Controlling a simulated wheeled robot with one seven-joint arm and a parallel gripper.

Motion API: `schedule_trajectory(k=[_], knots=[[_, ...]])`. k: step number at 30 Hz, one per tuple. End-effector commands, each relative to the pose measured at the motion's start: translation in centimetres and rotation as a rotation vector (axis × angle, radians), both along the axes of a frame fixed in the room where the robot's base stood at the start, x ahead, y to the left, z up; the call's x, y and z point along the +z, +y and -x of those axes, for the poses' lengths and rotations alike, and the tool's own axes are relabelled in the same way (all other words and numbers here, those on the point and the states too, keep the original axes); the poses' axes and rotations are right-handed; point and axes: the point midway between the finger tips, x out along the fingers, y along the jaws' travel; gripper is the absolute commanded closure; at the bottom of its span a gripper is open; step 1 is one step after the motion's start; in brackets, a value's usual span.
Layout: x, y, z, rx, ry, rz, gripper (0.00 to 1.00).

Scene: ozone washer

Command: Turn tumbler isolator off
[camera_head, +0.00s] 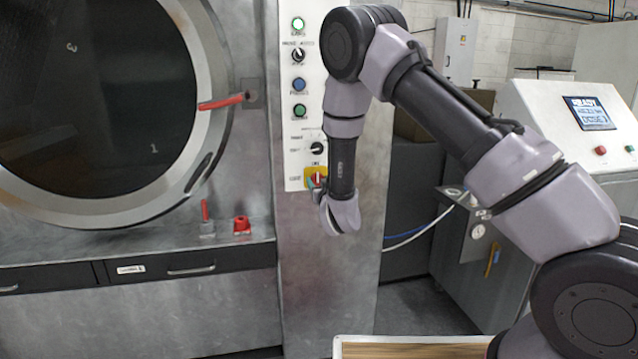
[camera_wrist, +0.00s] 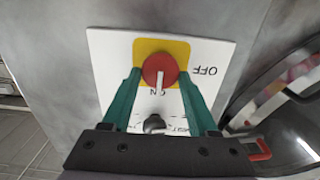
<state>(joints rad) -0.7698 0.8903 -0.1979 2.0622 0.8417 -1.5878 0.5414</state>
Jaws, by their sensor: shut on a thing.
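The tumbler isolator is a round red knob (camera_wrist: 153,65) with a white handle bar, on a yellow square plate (camera_wrist: 178,46). The bar points at the ON mark below it in the wrist view; the OFF label (camera_wrist: 205,71) is to the right. My gripper (camera_wrist: 160,76) has its two green fingers on either side of the knob, shut on it. In the head view the yellow plate (camera_head: 309,172) is low on the white control panel, partly hidden by my gripper (camera_head: 321,182).
The white panel (camera_head: 299,110) carries several buttons and dark selector knobs above the isolator. A washer door with a red handle (camera_head: 220,102) is on the left. A console with a READY screen (camera_head: 589,113) stands on the right.

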Motion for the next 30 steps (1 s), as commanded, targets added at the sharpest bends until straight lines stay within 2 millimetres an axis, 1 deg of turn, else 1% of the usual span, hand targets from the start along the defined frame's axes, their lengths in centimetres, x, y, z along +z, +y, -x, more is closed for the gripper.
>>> schedule_trajectory(k=[5, 11, 17, 30], knots=[[-0.01, 0.02, 0.02, 0.0, -0.007, 0.025, 0.96], [-0.03, 0.06, 0.04, 0.0, -0.033, 0.113, 0.96], [-0.07, 0.16, 0.08, 0.001, -0.077, 0.269, 0.96], [-0.24, 0.35, 0.16, 0.002, -0.192, 0.672, 0.96]])
